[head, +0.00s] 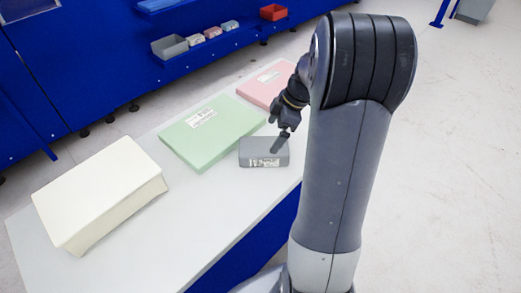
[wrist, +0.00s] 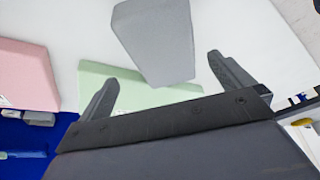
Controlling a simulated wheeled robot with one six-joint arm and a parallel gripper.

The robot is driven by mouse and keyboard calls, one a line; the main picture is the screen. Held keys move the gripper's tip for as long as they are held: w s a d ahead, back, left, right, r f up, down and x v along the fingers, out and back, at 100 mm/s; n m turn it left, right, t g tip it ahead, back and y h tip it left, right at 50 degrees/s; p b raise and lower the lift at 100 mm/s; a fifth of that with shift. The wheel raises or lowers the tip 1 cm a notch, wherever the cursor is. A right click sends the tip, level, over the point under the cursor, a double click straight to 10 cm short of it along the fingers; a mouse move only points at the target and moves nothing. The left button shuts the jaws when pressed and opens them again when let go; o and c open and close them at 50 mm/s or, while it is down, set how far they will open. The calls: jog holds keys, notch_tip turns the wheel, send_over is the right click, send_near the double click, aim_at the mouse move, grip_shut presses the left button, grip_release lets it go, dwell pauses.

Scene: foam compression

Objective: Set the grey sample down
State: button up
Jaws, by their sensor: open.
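The grey sample (head: 264,151) is a small block with a white label on its front side. It lies on the white table near the front edge, in front of the green foam block. In the wrist view the grey sample (wrist: 155,40) shows beyond the fingertips, slightly tilted in the picture. My gripper (head: 283,142) is just above the sample in the head view. From these views I cannot tell whether a finger touches the sample.
A green foam block (head: 212,132) lies behind the sample, with a pink one (head: 266,85) farther back. A thick cream block (head: 100,190) is at the left. The white table (head: 190,215) is bare at the front. Blue shelving with small bins (head: 170,46) stands behind.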

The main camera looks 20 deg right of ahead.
aim_at(265, 145)
jog(key=x, duration=0.4)
jog(key=p+x, duration=0.1)
jog(key=x, duration=0.3)
jog(key=shift+s+a, duration=0.2)
jog(key=shift+a, duration=0.05)
jog(key=c, duration=1)
jog(key=shift+o, duration=0.2)
jog(key=shift+r, duration=0.15)
